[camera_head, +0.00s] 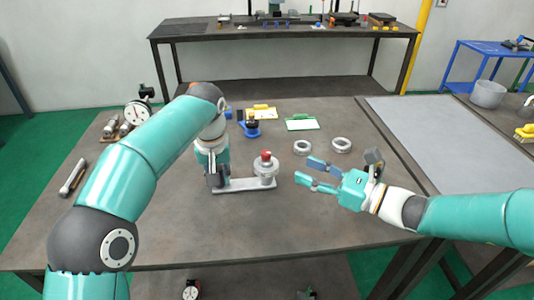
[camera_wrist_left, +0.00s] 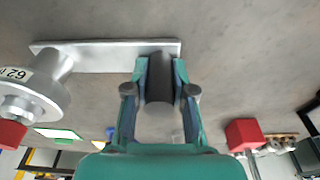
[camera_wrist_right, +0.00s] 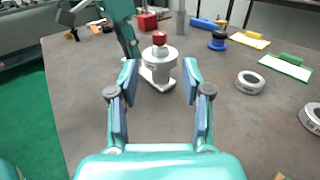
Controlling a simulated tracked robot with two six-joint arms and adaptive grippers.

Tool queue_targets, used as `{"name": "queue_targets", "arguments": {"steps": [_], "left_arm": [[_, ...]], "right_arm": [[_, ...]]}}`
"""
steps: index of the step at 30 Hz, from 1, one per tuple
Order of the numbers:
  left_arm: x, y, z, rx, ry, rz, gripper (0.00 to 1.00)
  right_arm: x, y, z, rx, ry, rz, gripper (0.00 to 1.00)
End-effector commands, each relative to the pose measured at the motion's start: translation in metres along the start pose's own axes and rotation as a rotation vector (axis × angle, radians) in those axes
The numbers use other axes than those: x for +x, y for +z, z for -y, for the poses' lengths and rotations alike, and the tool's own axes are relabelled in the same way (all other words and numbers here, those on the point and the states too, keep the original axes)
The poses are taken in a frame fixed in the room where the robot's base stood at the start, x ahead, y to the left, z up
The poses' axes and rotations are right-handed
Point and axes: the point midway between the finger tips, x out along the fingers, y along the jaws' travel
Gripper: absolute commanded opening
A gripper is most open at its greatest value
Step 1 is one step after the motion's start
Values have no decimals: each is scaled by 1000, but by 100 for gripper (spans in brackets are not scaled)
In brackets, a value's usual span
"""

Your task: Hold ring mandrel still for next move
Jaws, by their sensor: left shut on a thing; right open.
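The ring mandrel is a pale metal bar (camera_head: 238,185) lying flat on the table, with a stepped round hub (camera_head: 265,172) and red knob (camera_head: 266,156) at its right end. In the left wrist view the hub (camera_wrist_left: 32,82) carries a label starting with "62". My left gripper (camera_wrist_left: 160,85) is shut on the mandrel's dark upright post (camera_wrist_left: 159,78) at the bar's other end. My right gripper (camera_head: 304,172) is open and empty, to the right of the hub and apart from it. In the right wrist view the hub (camera_wrist_right: 158,65) shows beyond and between the open fingers.
Two loose metal rings (camera_head: 303,147) (camera_head: 341,145) lie behind my right gripper. A green-edged card (camera_head: 302,123), a yellow-edged card (camera_head: 262,112) and a blue-based part (camera_head: 251,129) lie farther back. A dial gauge (camera_head: 138,113) stands at the left. The front of the table is clear.

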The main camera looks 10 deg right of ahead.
Motion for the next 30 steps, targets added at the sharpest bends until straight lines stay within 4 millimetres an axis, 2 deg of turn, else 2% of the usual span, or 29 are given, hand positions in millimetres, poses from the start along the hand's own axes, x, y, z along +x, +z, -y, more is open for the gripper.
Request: {"name": "queue_targets", "arguments": {"steps": [5,12,18,24,30], "left_arm": [[-1,0,0,0,1,-2,0],[-1,0,0,-1,1,-2,0],[-1,0,0,-1,1,-2,0],[-1,0,0,-1,1,-2,0],[-1,0,0,-1,1,-2,0]], "right_arm": [[22,0,-2,0,3,-1,49],[68,-1,-2,0,4,-1,49],[99,0,-1,0,2,-1,49],[114,0,-1,0,0,-2,49],[116,0,0,1,-1,-2,49]]}}
